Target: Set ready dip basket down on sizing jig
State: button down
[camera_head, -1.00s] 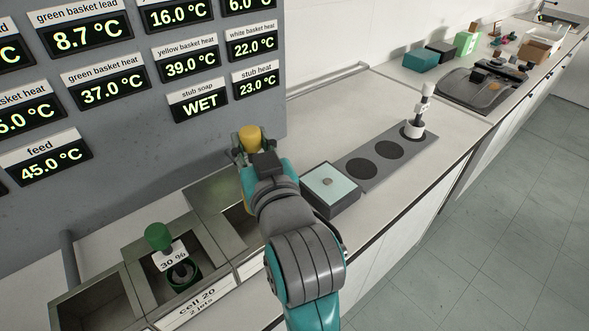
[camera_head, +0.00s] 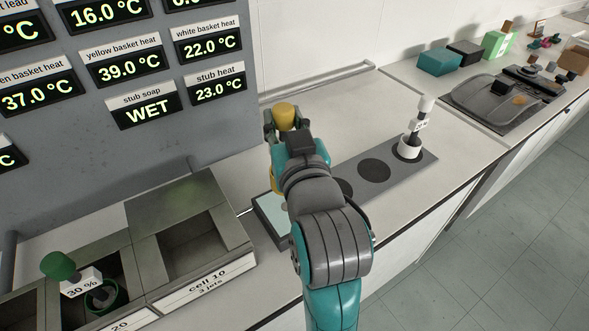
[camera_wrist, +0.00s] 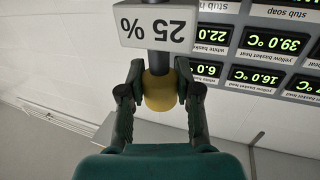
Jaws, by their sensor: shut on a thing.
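My gripper (camera_head: 283,122) is shut on the yellow knob of a dip basket (camera_head: 285,112) and holds it up over the counter. In the wrist view the yellow knob (camera_wrist: 159,92) sits between the fingers, beside a white "25 %" tag (camera_wrist: 158,26); the basket's lower part is mostly hidden by my arm in the head view. A grey plate with dark round spots (camera_head: 397,174) lies right of my arm, partly hidden by it. A low grey box with a pale blue top (camera_head: 266,208) is left of my wrist. I cannot tell which one is the sizing jig.
A white-knobbed basket (camera_head: 411,146) stands on the plate's far end. A green-knobbed basket (camera_head: 60,266) with a "30 %" tag is in a metal cell at lower left; cell 10 (camera_head: 215,262) is open beside it. The wall panel (camera_head: 180,146) reads yellow basket heat 39.0 °C. Counter behind the plate is clear.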

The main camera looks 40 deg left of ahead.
jog(key=shift+f, duration=3.8)
jog(key=c, duration=0.8)
grip_release()
